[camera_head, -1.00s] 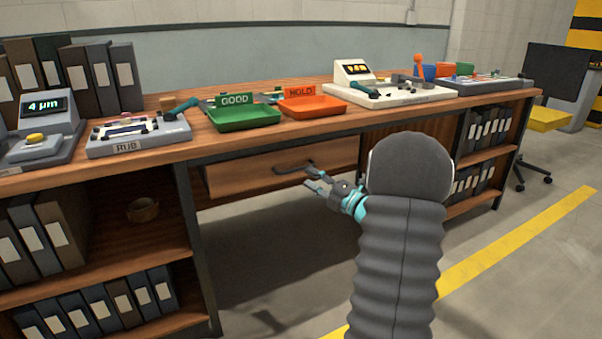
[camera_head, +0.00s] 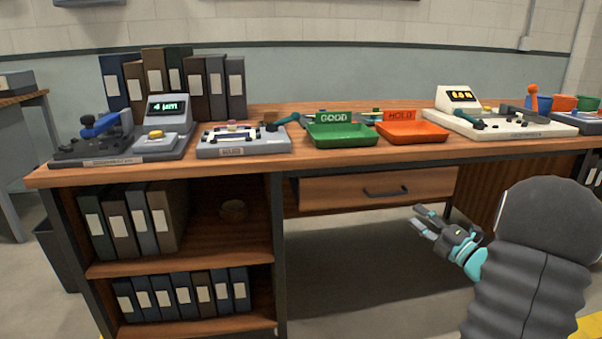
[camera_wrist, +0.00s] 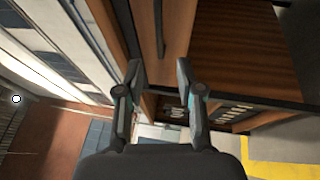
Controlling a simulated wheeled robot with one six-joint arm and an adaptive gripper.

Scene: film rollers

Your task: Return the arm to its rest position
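My gripper (camera_head: 424,223) is in front of the workbench, below and to the right of the drawer handle in the head view. In the wrist view, its two fingers (camera_wrist: 158,75) stand apart with nothing between them. My grey ribbed arm is at the lower right of the head view. The wooden drawer (camera_head: 335,191) under the bench top looks closed, with a dark handle (camera_head: 386,193). The gripper does not appear to touch it.
The workbench (camera_head: 210,165) carries a green GOOD tray (camera_head: 340,141), an orange HOLD tray (camera_head: 412,138), a gauge with a 4 µm display (camera_head: 168,110), and a roller rack (camera_head: 243,147). The space under the drawer is open.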

